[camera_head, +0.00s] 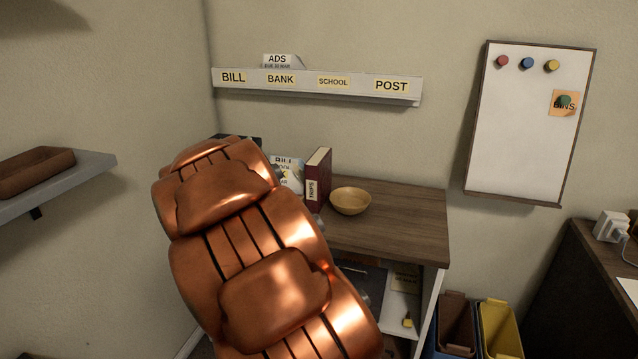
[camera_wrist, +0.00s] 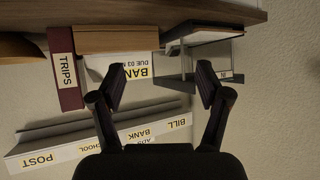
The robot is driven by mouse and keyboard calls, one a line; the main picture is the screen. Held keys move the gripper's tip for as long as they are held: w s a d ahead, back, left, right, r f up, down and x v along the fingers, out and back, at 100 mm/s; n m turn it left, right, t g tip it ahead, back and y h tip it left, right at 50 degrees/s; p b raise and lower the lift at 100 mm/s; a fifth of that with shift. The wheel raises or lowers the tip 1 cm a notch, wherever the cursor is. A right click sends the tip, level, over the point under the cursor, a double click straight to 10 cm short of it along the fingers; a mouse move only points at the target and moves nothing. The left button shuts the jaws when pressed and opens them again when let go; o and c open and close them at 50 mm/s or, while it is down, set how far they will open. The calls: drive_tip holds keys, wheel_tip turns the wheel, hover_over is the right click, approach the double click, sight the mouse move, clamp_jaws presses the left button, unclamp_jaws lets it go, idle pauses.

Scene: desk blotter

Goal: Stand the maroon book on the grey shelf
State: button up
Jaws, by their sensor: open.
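The maroon book (camera_head: 318,180), with a white TRIPS label on its spine, stands upright on the brown wooden desk top. It also shows, upside down, at the left in the wrist view (camera_wrist: 66,92). A grey shelf (camera_head: 85,178) is fixed to the left wall and holds a brown tray. My gripper (camera_wrist: 162,78) is open in the wrist view, with no object held between its fingers. Its fingers point towards the papers and a clear-sided holder beside the book, and the book is off to their left. In the head view my copper arm hides my gripper and part of the desk.
Papers (camera_head: 287,172) stand left of the book, and a tan bowl (camera_head: 350,201) sits to its right. A grey wall rack (camera_head: 318,89) with BILL, BANK, SCHOOL and POST labels hangs above. The brown tray (camera_head: 35,170) occupies part of the left shelf. The desk's right side (camera_head: 410,220) is clear.

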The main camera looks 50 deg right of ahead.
drive_tip(key=d+r+m+h, duration=0.2)
drive_tip(key=d+h, duration=0.1)
drive_tip(key=d, duration=0.7)
drive_tip(key=m+g+h+b, duration=0.1)
drive_tip(key=m+g+h, duration=0.15)
drive_tip(key=h, duration=0.35)
approach(317, 157)
drive_tip(key=shift+w+d+f+t, duration=0.15)
drive_tip(key=shift+w+d+f, duration=0.1)
drive_tip(key=shift+f, duration=0.15)
drive_tip(key=shift+w+d+f+t, duration=0.1)
drive_tip(key=shift+w+d+f, duration=0.1)
drive_tip(key=shift+f, duration=0.2)
drive_tip(key=shift+s+d+r+m, duration=0.25)
drive_tip(key=shift+d, duration=0.25)
drive_tip(key=shift+r+x, duration=0.15)
drive_tip(key=shift+x, duration=1.75)
drive_tip(key=shift+r+x, duration=0.15)
drive_tip(key=shift+x, duration=1.8)
clamp_jaws()
